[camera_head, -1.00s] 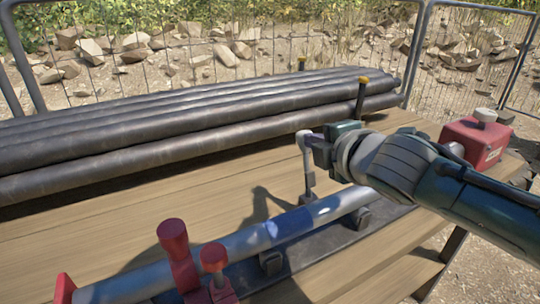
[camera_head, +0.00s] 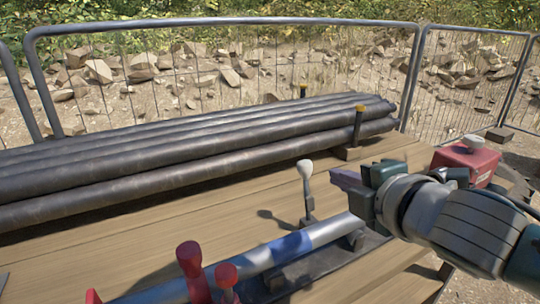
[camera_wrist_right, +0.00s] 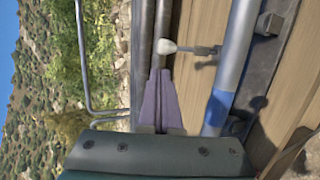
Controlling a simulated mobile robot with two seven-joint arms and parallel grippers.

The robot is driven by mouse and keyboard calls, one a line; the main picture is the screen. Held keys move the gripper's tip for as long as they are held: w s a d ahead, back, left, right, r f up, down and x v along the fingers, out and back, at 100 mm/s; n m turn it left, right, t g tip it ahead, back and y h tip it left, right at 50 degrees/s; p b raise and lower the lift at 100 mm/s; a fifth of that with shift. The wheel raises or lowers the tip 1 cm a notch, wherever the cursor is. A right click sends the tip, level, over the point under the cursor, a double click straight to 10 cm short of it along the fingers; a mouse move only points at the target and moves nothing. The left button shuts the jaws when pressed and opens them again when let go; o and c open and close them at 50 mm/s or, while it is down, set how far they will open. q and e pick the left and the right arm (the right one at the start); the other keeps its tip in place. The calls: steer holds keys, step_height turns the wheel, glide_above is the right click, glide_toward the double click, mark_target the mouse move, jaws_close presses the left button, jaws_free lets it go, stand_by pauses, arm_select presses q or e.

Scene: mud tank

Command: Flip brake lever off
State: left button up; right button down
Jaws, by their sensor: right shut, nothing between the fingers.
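The brake lever (camera_head: 307,193) is a thin grey stick with a pale rounded knob. It stands roughly upright behind the blue and grey pipe (camera_head: 287,246). My right gripper (camera_head: 336,178) is just to the right of the lever, its purple fingers shut and empty, with a small gap to the knob. In the right wrist view, the shut fingers (camera_wrist_right: 160,92) point toward the knob (camera_wrist_right: 167,47), which appears beyond their tips. My left gripper is not identifiable in view.
A stack of dark pipes (camera_head: 200,154) lies behind on the wooden table (camera_head: 130,250). A red box (camera_head: 468,163) sits at the right beyond my right arm. A wire fence (camera_head: 230,95) stands behind.

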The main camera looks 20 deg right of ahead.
steer(key=shift+v, duration=1.25)
steer(key=shift+r, duration=0.1)
steer(key=s+a+m+g+y+p, duration=0.1)
steer(key=s+a+m+g+p, duration=0.3)
steer(key=s+m, duration=0.55)
steer(key=s+a+m+g+y+p, duration=0.15)
steer(key=s+a+m+g, duration=0.35)
steer(key=s, duration=0.8)
step_height(320, 180, up, 38)
steer(key=d+g+p, duration=0.1)
steer(key=p, duration=3.6)
steer(key=shift+m+p, duration=0.4)
steer(key=shift+m, duration=0.05)
steer(key=shift+s+h, duration=0.15)
steer(key=shift+h, duration=0.1)
